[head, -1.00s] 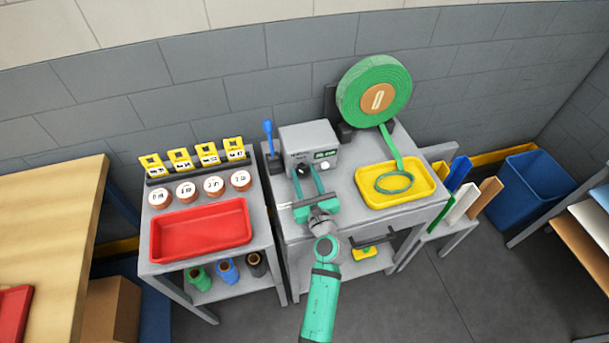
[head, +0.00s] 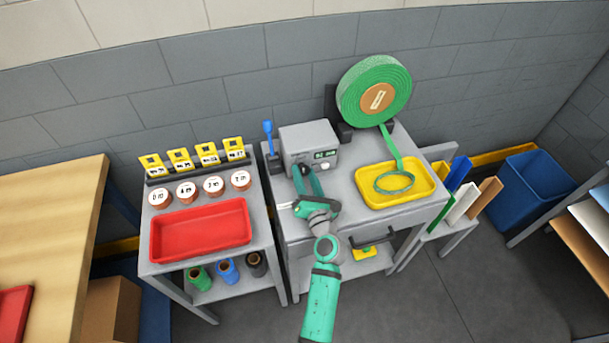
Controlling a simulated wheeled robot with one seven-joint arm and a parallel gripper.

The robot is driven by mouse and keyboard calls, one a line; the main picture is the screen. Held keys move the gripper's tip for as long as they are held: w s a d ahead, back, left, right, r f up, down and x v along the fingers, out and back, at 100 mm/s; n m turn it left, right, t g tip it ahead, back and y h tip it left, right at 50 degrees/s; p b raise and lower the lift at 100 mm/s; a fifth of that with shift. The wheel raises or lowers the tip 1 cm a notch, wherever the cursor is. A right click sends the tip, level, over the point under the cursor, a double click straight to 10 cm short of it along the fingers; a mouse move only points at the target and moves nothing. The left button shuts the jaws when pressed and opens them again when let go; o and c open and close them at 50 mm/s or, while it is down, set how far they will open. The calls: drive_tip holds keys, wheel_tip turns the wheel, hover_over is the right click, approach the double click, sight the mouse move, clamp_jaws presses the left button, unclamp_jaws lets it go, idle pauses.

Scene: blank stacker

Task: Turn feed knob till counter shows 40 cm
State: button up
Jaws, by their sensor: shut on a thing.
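The grey feeder box (head: 309,139) stands on the middle grey table. Its small counter (head: 324,154) has lit green digits, too small to read surely. The dark feed knob (head: 301,170) is on the box's front, mostly hidden by my gripper. My gripper (head: 306,177) reaches up to the knob from the front, its green fingers shut on it. A pale round button (head: 325,166) sits below the counter. The green webbing reel (head: 374,90) stands behind, and its strip (head: 392,150) runs down into a loop in the yellow tray (head: 429,191).
A blue-handled lever (head: 268,132) stands left of the box. The left stand holds a red tray (head: 201,231), several white-topped discs and yellow tags. A rack with boards (head: 460,203) and a blue bin (head: 540,183) are at right.

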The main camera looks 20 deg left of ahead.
idle(0.5)
drive_tip(key=o, duration=1)
drive_tip(key=shift+o, duration=0.2)
drive_tip(key=shift+s, duration=0.1)
drive_tip(key=v, duration=0.9)
drive_tip(key=shift+s+d, duration=0.55)
drive_tip(key=shift+s, duration=0.1)
